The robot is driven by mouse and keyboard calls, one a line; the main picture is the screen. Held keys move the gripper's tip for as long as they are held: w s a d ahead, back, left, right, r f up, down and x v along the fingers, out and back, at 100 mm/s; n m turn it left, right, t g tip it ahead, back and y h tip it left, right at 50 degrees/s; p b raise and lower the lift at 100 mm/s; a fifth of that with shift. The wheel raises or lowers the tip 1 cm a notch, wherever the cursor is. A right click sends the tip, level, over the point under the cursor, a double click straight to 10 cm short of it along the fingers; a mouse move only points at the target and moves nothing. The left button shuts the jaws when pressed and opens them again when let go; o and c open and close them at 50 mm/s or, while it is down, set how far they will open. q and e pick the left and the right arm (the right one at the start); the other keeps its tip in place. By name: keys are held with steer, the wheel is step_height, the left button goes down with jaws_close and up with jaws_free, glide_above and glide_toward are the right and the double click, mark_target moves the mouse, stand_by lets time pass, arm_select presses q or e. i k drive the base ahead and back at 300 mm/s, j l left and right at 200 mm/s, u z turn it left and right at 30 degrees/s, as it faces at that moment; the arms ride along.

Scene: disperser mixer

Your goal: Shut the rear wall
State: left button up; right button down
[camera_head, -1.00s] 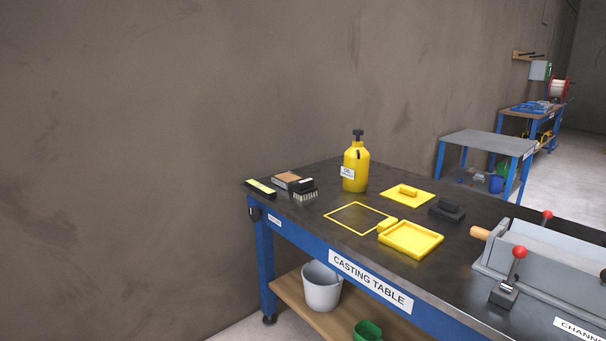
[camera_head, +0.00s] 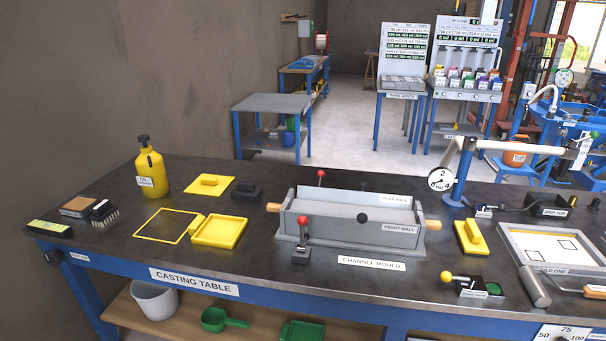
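The channel mould (camera_head: 350,240) stands on the casting table in the middle of the head view. Its rear wall (camera_head: 353,200), a grey panel with a label that seems to read rear wall, is along the far side. The front wall (camera_head: 400,229) stands upright on the near side with a dark round knob. A red-knobbed lever (camera_head: 321,174) is at the far left of the mould, and another red-knobbed lever (camera_head: 303,221) is at the near left. Whether the rear wall is fully upright is hard to tell. Neither of my grippers is in view.
The casting table (camera_head: 240,265) holds a yellow oil bottle (camera_head: 151,172), brushes and yellow plates at left. At right are a dial gauge post (camera_head: 441,180), a yellow-knobbed valve (camera_head: 447,276) and a framed screen (camera_head: 550,245).

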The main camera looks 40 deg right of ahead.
mark_target(362, 198)
steer(key=z, duration=1.35)
steer(key=i+z, duration=0.3)
steer(key=i, duration=1)
steer(key=k+z, duration=0.25)
